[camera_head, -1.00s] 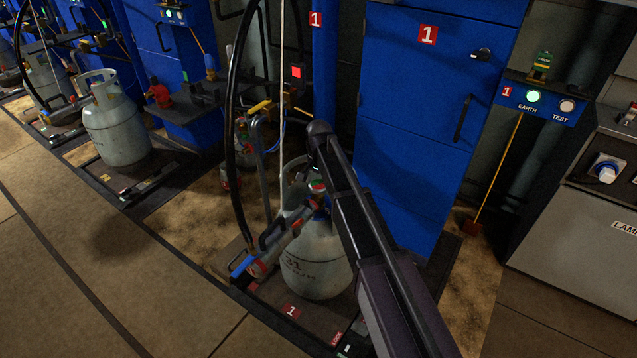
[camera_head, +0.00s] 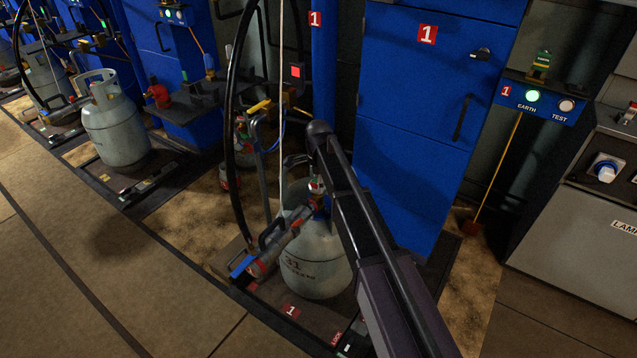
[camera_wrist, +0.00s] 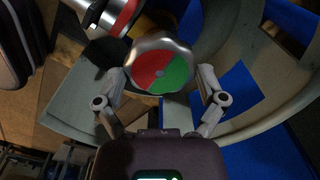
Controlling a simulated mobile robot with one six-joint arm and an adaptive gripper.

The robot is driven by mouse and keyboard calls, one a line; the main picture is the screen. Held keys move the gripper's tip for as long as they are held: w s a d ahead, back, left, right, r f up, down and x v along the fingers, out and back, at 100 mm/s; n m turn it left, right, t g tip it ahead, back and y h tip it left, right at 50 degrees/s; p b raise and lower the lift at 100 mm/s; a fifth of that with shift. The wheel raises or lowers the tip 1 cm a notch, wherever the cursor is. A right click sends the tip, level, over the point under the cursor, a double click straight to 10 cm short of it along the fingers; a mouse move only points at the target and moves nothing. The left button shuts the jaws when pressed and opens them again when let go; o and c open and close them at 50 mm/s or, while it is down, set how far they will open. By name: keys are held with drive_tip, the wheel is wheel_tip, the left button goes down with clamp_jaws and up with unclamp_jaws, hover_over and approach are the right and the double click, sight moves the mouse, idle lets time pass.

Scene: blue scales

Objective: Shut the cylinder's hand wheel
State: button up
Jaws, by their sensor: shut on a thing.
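The cylinder (camera_head: 315,270) is grey, marked 31, and stands on the blue scale marked 1 in the head view. Its hand wheel (camera_wrist: 160,70) shows in the wrist view as a round metal knob with a red and green face. My gripper (camera_wrist: 160,85) has one finger on each side of the wheel and is shut on it. In the head view my arm (camera_head: 350,190) comes down over the cylinder's top and hides part of the collar and valve. A filling head with a blue lever (camera_head: 242,266) sits at the cylinder's left side.
A black hose (camera_head: 229,130) hangs left of the cylinder. A blue cabinet (camera_head: 425,120) stands behind. An earth and test box (camera_head: 540,100) is at the right. Another grey cylinder (camera_head: 115,130) stands on a scale at the left. The floor in front is clear.

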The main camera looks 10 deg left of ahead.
drive_tip(key=shift+m, duration=0.6)
drive_tip(key=o, duration=0.8)
drive_tip(key=shift+n, duration=0.4)
